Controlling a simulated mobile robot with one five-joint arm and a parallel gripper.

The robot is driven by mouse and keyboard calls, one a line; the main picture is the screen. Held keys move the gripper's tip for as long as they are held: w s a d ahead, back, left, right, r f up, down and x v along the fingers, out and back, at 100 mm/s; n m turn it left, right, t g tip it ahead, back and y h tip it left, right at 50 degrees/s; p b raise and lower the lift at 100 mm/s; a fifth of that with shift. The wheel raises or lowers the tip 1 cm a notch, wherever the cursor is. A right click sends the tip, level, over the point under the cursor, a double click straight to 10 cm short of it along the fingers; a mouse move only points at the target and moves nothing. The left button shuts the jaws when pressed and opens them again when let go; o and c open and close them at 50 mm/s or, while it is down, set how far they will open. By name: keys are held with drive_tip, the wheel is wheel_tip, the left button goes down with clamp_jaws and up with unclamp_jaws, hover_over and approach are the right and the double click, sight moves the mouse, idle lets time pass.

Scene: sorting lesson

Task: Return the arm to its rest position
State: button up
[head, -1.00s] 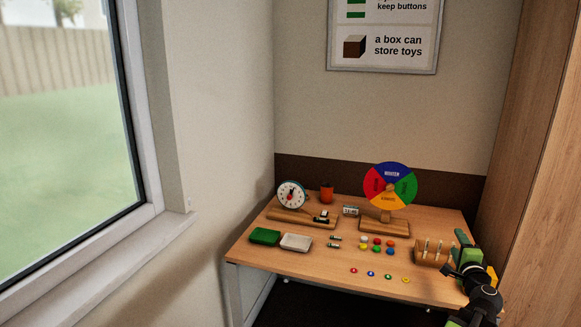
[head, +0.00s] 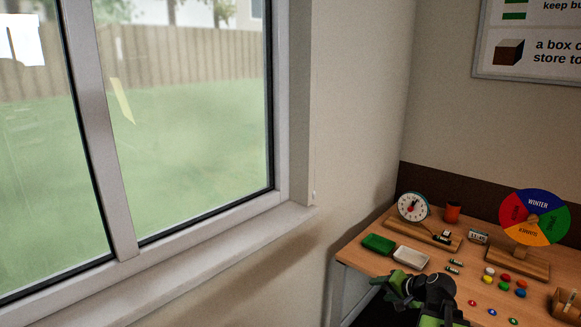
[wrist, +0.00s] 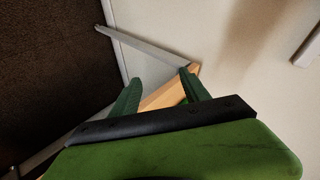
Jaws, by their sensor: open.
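My gripper (head: 384,284) is green and black and shows in the head view at the near left edge of the wooden table (head: 368,247). In the wrist view its two green fingers (wrist: 158,88) are spread apart with nothing held between them. The table's corner (wrist: 168,94) shows behind the fingers in that view, and I cannot tell how far off it is. My arm is bent low in front of the table and hides part of its front edge.
A green tray (head: 378,244) and a white tray (head: 411,257) lie close behind my gripper. A wall and window sill (head: 230,243) are at left.

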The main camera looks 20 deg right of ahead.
drive_tip(key=s+a+f+n+g, duration=0.2)
drive_tip(key=a+f+n+g, duration=0.1)
drive_tip(key=a, duration=0.7)
drive_tip(key=s+a+f+n+g+h, duration=0.1)
drive_tip(key=s+a+f+n+g, duration=0.2)
drive_tip(key=a, duration=0.8)
drive_tip(key=s+a+f+n+g, duration=0.1)
drive_tip(key=a+f+n+g, duration=0.2)
drive_tip(key=a, duration=0.7)
wheel_tip(320, 180, up, 16)
drive_tip(key=n+p, duration=0.1)
drive_tip(key=p, duration=1.4)
drive_tip(key=shift+a+r+g+h, duration=0.2)
drive_tip(key=shift+g+h, duration=0.1)
drive_tip(key=shift+h, duration=0.1)
